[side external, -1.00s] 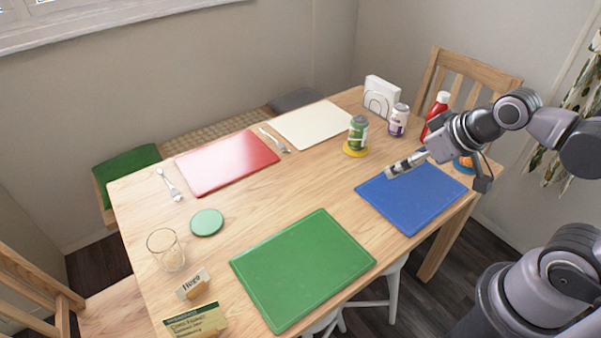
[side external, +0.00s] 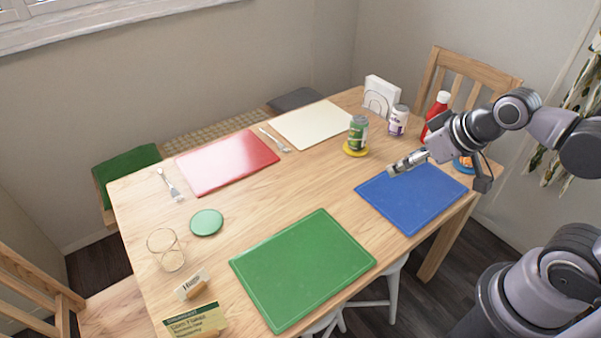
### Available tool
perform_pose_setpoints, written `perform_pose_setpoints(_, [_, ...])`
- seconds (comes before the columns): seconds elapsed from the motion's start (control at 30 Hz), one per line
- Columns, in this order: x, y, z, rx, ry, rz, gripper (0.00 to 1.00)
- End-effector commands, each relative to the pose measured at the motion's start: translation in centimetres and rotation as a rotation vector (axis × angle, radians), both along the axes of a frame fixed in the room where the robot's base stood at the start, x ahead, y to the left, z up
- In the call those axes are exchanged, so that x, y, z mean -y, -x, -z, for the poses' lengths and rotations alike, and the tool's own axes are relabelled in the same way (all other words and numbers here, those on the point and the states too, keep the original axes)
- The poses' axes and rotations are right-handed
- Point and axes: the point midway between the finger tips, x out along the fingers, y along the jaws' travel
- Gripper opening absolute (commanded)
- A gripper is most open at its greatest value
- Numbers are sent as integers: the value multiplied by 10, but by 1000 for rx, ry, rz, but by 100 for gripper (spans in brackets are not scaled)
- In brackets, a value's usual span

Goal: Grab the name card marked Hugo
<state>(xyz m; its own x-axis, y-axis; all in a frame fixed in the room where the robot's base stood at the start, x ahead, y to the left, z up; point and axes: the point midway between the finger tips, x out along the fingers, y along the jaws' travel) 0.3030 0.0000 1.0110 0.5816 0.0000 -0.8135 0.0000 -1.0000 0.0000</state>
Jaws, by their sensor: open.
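The name card marked Hugo (side external: 190,282) is a small white card in a wooden holder at the front left of the table. It stands between the glass and a larger green-and-cream card (side external: 196,321) with printed lines. My gripper (side external: 393,171) is open and empty above the far left corner of the blue placemat (side external: 411,199). It is far to the right of the name card, on the other side of the green placemat (side external: 302,268).
A clear glass (side external: 166,250) and a green coaster (side external: 206,222) stand behind the card. A green can (side external: 358,132) on a yellow coaster, a purple-white can (side external: 398,120), a napkin holder (side external: 381,95) and a red bottle (side external: 437,113) stand at the back right. Mid-table is clear.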

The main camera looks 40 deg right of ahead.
Motion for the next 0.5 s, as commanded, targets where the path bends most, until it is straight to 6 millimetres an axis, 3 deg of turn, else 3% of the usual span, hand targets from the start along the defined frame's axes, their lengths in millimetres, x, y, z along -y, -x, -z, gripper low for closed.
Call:
perform_pose_setpoints(0.23, [-13,-16,-13,-29,-54,40,58])
perform_pose_setpoints(0.5, [-61,-68,-40,-142,-216,202,58])
